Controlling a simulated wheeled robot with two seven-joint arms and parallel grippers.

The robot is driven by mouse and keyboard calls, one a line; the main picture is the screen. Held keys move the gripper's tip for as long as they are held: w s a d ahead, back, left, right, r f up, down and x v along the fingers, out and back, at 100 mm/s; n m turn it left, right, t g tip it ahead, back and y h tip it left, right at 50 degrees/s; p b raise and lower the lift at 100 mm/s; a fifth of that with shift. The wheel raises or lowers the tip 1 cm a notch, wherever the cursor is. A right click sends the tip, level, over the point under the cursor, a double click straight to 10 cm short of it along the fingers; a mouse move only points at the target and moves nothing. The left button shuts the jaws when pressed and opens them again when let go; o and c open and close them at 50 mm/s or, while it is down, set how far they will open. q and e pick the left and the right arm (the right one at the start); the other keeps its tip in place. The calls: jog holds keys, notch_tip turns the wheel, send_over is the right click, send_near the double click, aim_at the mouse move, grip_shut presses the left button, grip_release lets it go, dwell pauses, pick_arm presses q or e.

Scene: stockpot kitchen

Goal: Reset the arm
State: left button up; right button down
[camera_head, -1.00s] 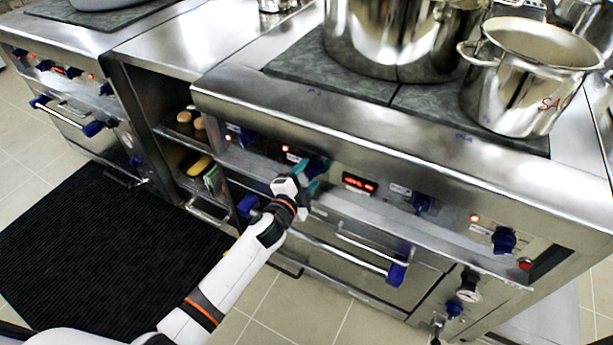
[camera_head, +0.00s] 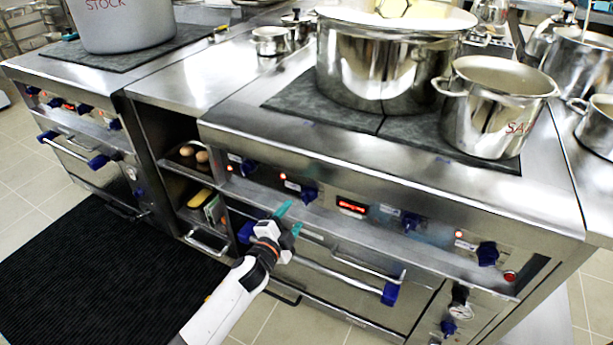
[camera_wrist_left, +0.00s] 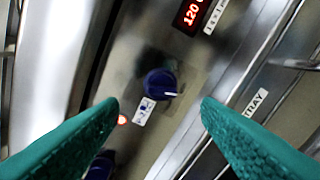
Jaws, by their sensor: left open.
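My left gripper (camera_head: 288,218), with teal fingers, is open and empty in front of the stove's control panel (camera_head: 270,176). A blue knob (camera_head: 309,195) sits on the panel just above the fingertips. In the left wrist view the same kind of blue knob (camera_wrist_left: 160,83) shows between the two spread teal fingers (camera_wrist_left: 160,105), apart from both. A red display (camera_head: 352,206) lies to the right of the knob. My right gripper does not show.
A large steel pot (camera_head: 370,70) and a smaller pot (camera_head: 490,115) stand on the stovetop. An oven handle (camera_head: 340,272) juts out below the panel. An open shelf (camera_head: 185,180) holds food at the left. A black mat (camera_head: 90,270) covers the floor.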

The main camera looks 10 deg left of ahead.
pick_arm(q)
jog(key=s+a+f+n+g+y+p, duration=0.2)
jog(key=s+a+f+n+g+p, duration=0.15)
jog(key=s+f, duration=0.8)
jog(key=s+a+f+n+g+y+p, duration=0.15)
jog(key=s+f+n+g+p, duration=0.3)
jog(key=s+f, duration=0.7)
jog(key=s+a+f+n+g+p, duration=0.1)
jog(key=s+f+g, duration=0.1)
jog(key=s, duration=0.8)
jog(key=s+a+f+n+g+p, duration=0.1)
jog(key=s+f+n+g, duration=0.1)
jog(key=s, duration=0.8)
jog(key=s+a+f+n+g+p, duration=0.1)
jog(key=s+f, duration=0.4)
jog(key=s, duration=0.6)
jog(key=n+g, duration=0.1)
jog(key=g, duration=0.1)
jog(key=shift+f+g+p, duration=0.3)
jog(key=shift+p, duration=0.05)
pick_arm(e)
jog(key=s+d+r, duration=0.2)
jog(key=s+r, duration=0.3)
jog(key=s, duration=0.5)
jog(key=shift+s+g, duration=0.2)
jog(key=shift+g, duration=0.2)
